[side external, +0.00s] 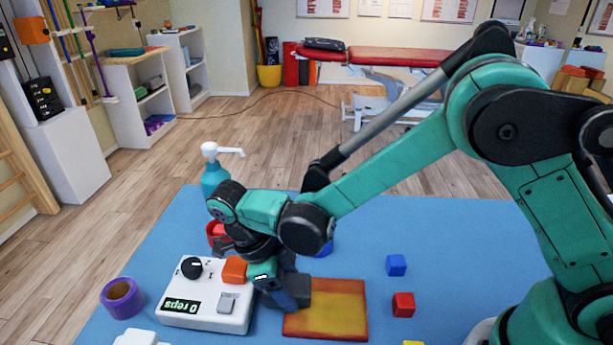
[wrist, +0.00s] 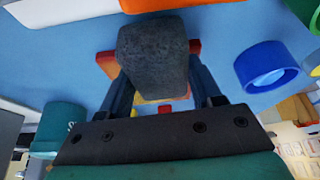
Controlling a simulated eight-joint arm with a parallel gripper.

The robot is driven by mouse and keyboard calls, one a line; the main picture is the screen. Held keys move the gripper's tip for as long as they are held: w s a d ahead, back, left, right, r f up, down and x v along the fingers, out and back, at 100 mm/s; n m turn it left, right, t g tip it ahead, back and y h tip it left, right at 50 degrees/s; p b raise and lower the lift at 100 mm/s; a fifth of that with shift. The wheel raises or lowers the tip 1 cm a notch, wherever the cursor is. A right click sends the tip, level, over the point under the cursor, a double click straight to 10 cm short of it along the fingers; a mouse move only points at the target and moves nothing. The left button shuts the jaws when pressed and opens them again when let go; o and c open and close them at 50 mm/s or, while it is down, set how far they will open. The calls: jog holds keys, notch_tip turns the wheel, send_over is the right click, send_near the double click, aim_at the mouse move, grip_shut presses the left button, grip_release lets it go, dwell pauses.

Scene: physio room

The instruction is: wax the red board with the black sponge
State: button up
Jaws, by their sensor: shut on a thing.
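The board (side external: 332,312) lies flat on the blue mat, its top orange-yellow with red toward the edges. Parts of its red edge (wrist: 107,63) show behind the sponge in the wrist view. My gripper (side external: 285,291) points down at the board's upper left part, shut on the black sponge (side external: 299,291). The dark grey-black sponge (wrist: 153,55) sits between both fingers in the wrist view and hides much of the board. I cannot tell whether the sponge touches the board or is just above it.
A white device (side external: 205,305) with an orange block (side external: 234,270) stands close left of my gripper. A purple roll (side external: 121,298) and a teal pump bottle (side external: 214,178) are further left. A blue cube (side external: 396,265) and a red cube (side external: 403,304) lie right of the board.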

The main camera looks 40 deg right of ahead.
jog(key=shift+w+d, duration=0.35)
jog(key=shift+s+d, duration=3.95)
jog(key=shift+s, duration=0.15)
notch_tip(320, 180, up, 8)
